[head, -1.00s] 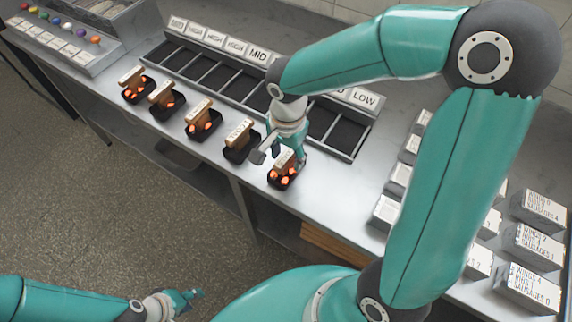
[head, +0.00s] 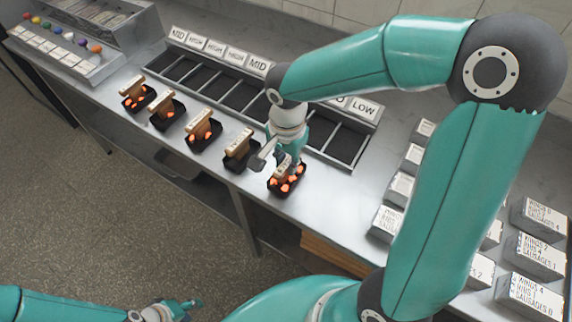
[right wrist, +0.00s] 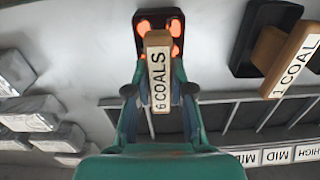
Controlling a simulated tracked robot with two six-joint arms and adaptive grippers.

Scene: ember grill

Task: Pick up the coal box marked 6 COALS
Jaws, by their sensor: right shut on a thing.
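The coal box marked 6 COALS is a black tray (head: 273,188) with glowing orange coals and a wooden handle. In the right wrist view its handle (right wrist: 158,70) carries the white 6 COALS label, and the tray (right wrist: 146,20) is beyond it. My right gripper (head: 275,157) is shut on the handle from above; in the right wrist view its fingers (right wrist: 158,92) flank the labelled block. Whether the tray touches the counter is unclear. My left gripper (head: 187,305) is low at the left, away from the counter; its jaw opening is too small to judge.
A neighbouring box marked 1 COAL (right wrist: 290,60) stands close beside, and several coal boxes line the counter to its left. Behind is a grill (head: 215,85) of dark compartments with cards such as MID and LOW (head: 362,106). Order boxes (head: 540,215) stand at right.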

